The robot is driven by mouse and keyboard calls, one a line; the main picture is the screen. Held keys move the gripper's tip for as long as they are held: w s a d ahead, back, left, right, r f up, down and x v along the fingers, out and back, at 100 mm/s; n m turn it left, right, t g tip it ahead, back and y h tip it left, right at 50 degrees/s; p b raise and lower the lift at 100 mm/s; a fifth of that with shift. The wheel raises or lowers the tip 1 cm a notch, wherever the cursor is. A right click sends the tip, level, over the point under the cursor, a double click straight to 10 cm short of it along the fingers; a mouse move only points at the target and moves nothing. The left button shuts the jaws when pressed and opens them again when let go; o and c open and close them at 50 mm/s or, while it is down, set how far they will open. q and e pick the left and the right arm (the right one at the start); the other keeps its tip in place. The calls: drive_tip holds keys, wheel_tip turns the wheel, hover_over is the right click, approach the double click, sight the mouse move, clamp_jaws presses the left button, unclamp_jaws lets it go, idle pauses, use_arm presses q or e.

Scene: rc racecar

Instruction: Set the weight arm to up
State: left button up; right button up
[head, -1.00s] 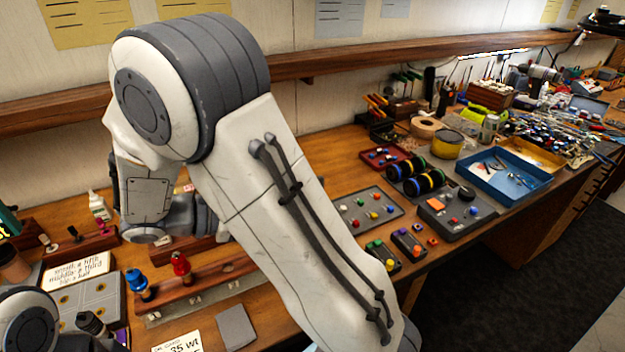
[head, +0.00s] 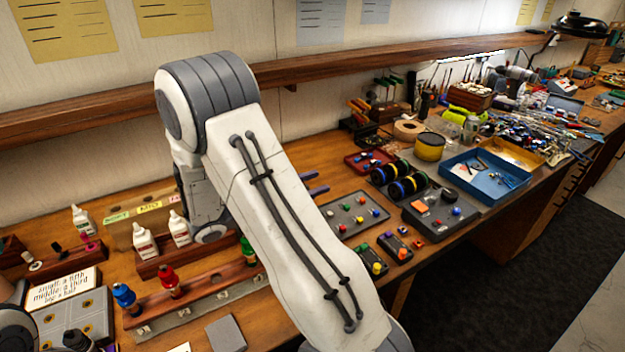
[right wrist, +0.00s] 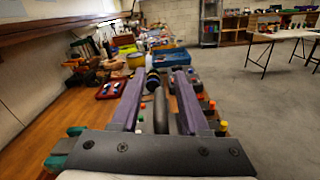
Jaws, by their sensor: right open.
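My right arm crosses the middle of the head view. My right gripper's purple-grey fingers (head: 313,183) show partly past the arm, over the bench left of a grey tray (head: 356,214). In the right wrist view the fingers (right wrist: 158,72) are apart and point along the bench. A dark rounded bar (right wrist: 161,112) shows between them; I cannot tell whether it is the weight arm or whether it touches a finger. No part is clearly recognisable as the weight arm, and my arm hides part of the bench. My left gripper is not in view; part of my left arm is at the lower left.
Black wheels with coloured rims (head: 407,186), a grey box with an orange block (head: 440,212) and a blue tray (head: 486,180) lie to the right. White bottles (head: 144,241) and a wooden rack (head: 200,290) with coloured-cap bottles are at left. A shelf (head: 350,67) runs above.

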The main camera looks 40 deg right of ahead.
drive_tip(key=shift+d, duration=0.2)
clamp_jaws()
idle(1.4)
